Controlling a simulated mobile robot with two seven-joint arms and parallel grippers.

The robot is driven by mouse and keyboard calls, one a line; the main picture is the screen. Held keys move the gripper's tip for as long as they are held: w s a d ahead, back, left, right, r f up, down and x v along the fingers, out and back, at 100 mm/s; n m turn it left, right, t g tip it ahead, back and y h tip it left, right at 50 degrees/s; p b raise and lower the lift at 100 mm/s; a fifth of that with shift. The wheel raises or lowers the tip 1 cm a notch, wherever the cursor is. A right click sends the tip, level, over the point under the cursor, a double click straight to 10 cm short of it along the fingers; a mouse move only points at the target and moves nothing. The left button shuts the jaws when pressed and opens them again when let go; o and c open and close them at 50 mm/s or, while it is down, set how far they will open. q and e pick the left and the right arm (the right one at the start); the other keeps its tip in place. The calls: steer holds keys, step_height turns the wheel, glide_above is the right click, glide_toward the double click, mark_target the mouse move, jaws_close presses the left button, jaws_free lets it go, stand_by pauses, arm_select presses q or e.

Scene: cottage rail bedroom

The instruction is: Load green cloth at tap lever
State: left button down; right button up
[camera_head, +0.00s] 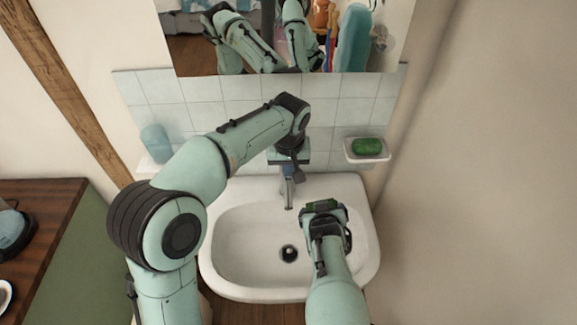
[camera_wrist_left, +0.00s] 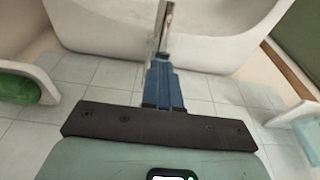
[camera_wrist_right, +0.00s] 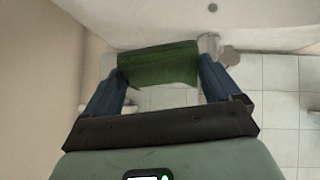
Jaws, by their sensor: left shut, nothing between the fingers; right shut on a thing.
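The green cloth (camera_wrist_right: 160,64) is held between the fingertips of my right gripper (camera_wrist_right: 160,85) in the right wrist view. In the head view the right gripper (camera_head: 323,208) is over the right part of the basin, with a little of the dark green cloth (camera_head: 324,204) showing. The metal tap (camera_head: 288,190) stands at the back of the basin. My left gripper (camera_head: 290,168) is shut and empty right at the tap's top and hides the lever. In the left wrist view its closed fingers (camera_wrist_left: 163,72) line up with the tap (camera_wrist_left: 163,30); contact cannot be told.
The white washbasin (camera_head: 225,278) has a dark drain. A bluish cup (camera_head: 154,140) stands on a left shelf. A mirror hangs above. A wooden cabinet top (camera_head: 40,215) is at left.

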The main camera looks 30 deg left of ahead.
arm_select(q)
steer(key=r, duration=0.1)
steer(key=r+p, duration=0.1)
steer(key=r, duration=0.1)
steer(key=shift+w+a+r, duration=0.15)
steer(key=shift+w+r, duration=0.1)
steer(key=shift+w, duration=0.15)
arm_select(e)
steer(key=r, duration=0.1)
steer(key=w+r, duration=0.1)
steer(key=r, duration=0.1)
steer(key=shift+d+r, duration=0.15)
steer(key=shift+r, duration=0.15)
steer(key=shift+w+r+p, duration=0.1)
steer(key=shift+r+p, duration=0.4)
steer(key=shift+r, duration=0.15)
steer(key=shift+w+d, duration=0.1)
steer(key=shift+w, duration=0.1)
arm_select(q)
step_height(320, 180, up, 9)
steer(key=s+d, duration=0.1)
steer(key=s, duration=0.1)
steer(key=shift+s+d+r, duration=0.2)
steer(key=shift+d, duration=0.1)
steer(key=shift+s, duration=0.1)
arm_select(e)
steer(key=shift+s, duration=0.15)
